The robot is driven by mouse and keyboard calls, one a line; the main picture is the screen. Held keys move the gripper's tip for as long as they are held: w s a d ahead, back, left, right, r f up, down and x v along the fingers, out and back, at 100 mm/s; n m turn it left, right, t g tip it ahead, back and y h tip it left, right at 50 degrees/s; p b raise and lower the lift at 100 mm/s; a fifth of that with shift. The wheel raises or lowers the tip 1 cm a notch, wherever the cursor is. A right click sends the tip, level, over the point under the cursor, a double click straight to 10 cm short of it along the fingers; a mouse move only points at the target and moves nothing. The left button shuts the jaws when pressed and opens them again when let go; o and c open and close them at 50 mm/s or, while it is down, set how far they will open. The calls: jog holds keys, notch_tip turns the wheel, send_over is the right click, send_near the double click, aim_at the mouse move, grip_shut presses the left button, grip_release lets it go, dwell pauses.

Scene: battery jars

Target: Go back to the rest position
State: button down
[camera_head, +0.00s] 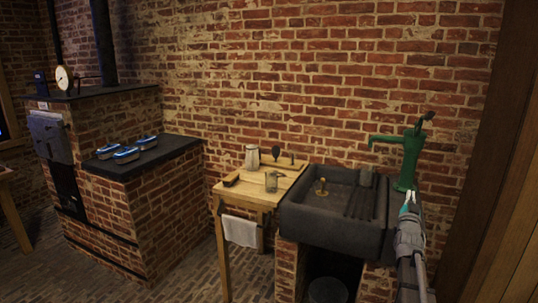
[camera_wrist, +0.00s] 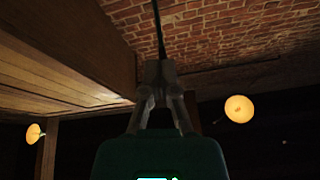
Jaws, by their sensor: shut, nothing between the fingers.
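My gripper (camera_head: 409,196) is raised at the right in the head view, in front of the stone sink and just below the green hand pump. In the wrist view my gripper (camera_wrist: 159,68) points up towards the vaulted brick ceiling, its fingers together with nothing between them. It appears apart from the sink and pump, though the exact gap cannot be told.
The green pump (camera_head: 410,155) stands at the right end of the dark sink (camera_head: 330,230). A small wooden table (camera_head: 228,190) holds a jug (camera_head: 252,157) and a glass jar (camera_head: 271,181). Blue-and-white items (camera_head: 126,154) lie on the brick stove's black top. A wooden post (camera_head: 495,180) rises right.

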jog(key=s+a+f+n+g+y, duration=0.25)
jog(key=a+f+g+y, duration=0.2)
jog(key=a+f, duration=0.5)
jog(key=s+a+f+n+g+y, duration=0.25)
jog(key=a+f+g+y, duration=0.2)
jog(key=a+f, duration=0.5)
jog(key=s+a+f+n+g, duration=0.1)
jog(key=s+a+f+g, duration=0.45)
jog(key=s+a, duration=0.45)
jog(key=s+a+n+g+p, duration=0.1)
jog(key=s+a+g, duration=0.15)
jog(key=s, duration=0.35)
jog(key=s+a+g, duration=0.1)
jog(key=s+g, duration=0.2)
jog(key=s, duration=0.4)
notch_tip(320, 180, up, 11)
jog(key=p, duration=1.1)
jog(key=shift+w+a+y, duration=0.2)
jog(key=shift+y, duration=0.1)
